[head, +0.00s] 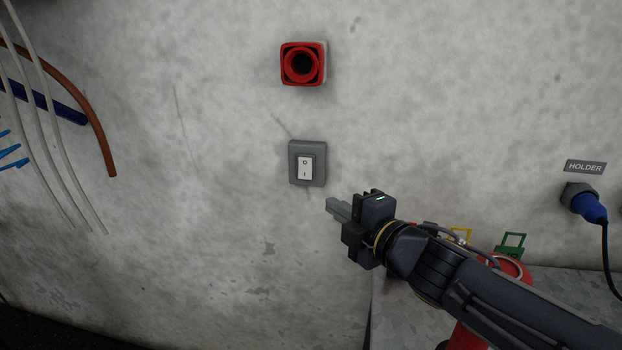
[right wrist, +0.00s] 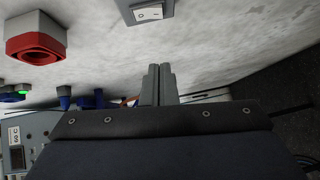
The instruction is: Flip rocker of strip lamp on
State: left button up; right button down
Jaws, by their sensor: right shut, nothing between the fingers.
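The rocker switch (head: 305,167) is white, marked O above and I below, in a grey housing (head: 293,176) on the wall. In the right wrist view the rocker (right wrist: 148,13) shows at the top edge, partly cut off. My right gripper (head: 337,209) is shut and empty, just below and to the right of the switch in the head view, apart from it. Its closed fingers (right wrist: 157,84) show in the right wrist view. The strip lamp itself is not in view. My left gripper is not in view.
A red round wall fitting (head: 302,64) sits above the switch. A blue plug (head: 590,206) with a cable is under a HOLDER label (head: 585,167) at the right. Cables and an orange hose (head: 95,125) hang at the left. The wall around the switch is clear.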

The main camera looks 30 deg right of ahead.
jog(key=b, duration=0.6)
send_near(299, 175)
jog(key=w+a, duration=0.2)
jog(key=a, duration=0.1)
jog(key=w, duration=0.1)
jog(key=w+d, duration=0.1)
jog(key=w+d+p, duration=0.1)
jog(key=shift+w+d+f, duration=0.15)
jog(key=shift+w+f, duration=0.15)
jog(key=shift+f, duration=0.1)
